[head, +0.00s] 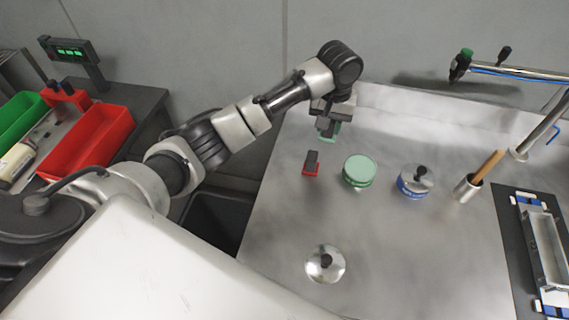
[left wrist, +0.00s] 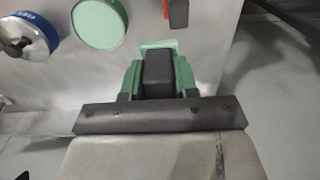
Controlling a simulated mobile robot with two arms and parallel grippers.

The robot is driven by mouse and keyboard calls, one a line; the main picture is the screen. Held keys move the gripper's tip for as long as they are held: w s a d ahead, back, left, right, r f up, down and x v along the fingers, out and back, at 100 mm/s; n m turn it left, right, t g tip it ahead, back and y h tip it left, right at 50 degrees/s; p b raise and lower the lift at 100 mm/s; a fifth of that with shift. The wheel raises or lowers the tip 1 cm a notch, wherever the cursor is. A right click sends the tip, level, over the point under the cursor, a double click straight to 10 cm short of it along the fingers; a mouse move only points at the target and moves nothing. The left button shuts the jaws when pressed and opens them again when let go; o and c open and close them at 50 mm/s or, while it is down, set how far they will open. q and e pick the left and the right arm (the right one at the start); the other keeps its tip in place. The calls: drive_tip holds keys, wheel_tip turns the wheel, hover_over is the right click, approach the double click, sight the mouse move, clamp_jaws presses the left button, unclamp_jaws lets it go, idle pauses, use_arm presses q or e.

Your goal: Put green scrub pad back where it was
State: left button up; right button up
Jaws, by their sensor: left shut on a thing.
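My left gripper (head: 326,122) is at the far left part of the steel counter (head: 430,260), pointing down. It is shut on the green scrub pad (head: 330,133), a green pad with a dark handle. In the left wrist view, the pad's pale green edge (left wrist: 160,44) shows beyond the dark handle (left wrist: 158,72), which sits between the green fingers. I cannot tell whether the pad touches the counter. A red scrub pad (head: 310,171) with a dark handle stands on the counter nearer to me. My right gripper is not in view.
A green round tin (head: 358,170), a blue container with a knobbed lid (head: 415,180) and a cup with a wooden handle (head: 467,188) stand in a row to the right. A round metal lid (head: 325,263) lies nearer. A tap (head: 520,74) overhangs the back right.

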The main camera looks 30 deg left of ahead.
use_arm(q)
drive_tip(key=shift+w+d+f, duration=0.2)
drive_tip(key=shift+w+f, duration=0.1)
drive_tip(key=shift+w, duration=0.4)
drive_tip(key=s+a+f+p, duration=0.1)
drive_tip(key=s+a+f, duration=0.1)
drive_tip(key=a, duration=0.1)
drive_tip(key=s+a+f+p, duration=0.1)
drive_tip(key=a+f, duration=0.1)
drive_tip(key=a, duration=0.1)
drive_tip(key=s+a+f+p, duration=0.1)
drive_tip(key=s+a+f, duration=0.1)
drive_tip(key=a, duration=0.1)
drive_tip(key=shift+s+a+f, duration=0.1)
drive_tip(key=shift+s+f, duration=0.05)
drive_tip(key=shift+s, duration=0.2)
drive_tip(key=shift+s+a+f, duration=0.2)
drive_tip(key=shift+a, duration=0.05)
drive_tip(key=shift+a+f+p, duration=0.1)
drive_tip(key=shift+f+p, duration=0.1)
drive_tip(key=shift+p, duration=0.1)
wheel_tip(320, 180, down, 3)
drive_tip(key=shift+f+p, duration=0.15)
drive_tip(key=shift+p, duration=0.2)
drive_tip(key=shift+f, duration=0.3)
drive_tip(key=shift+f, duration=0.15)
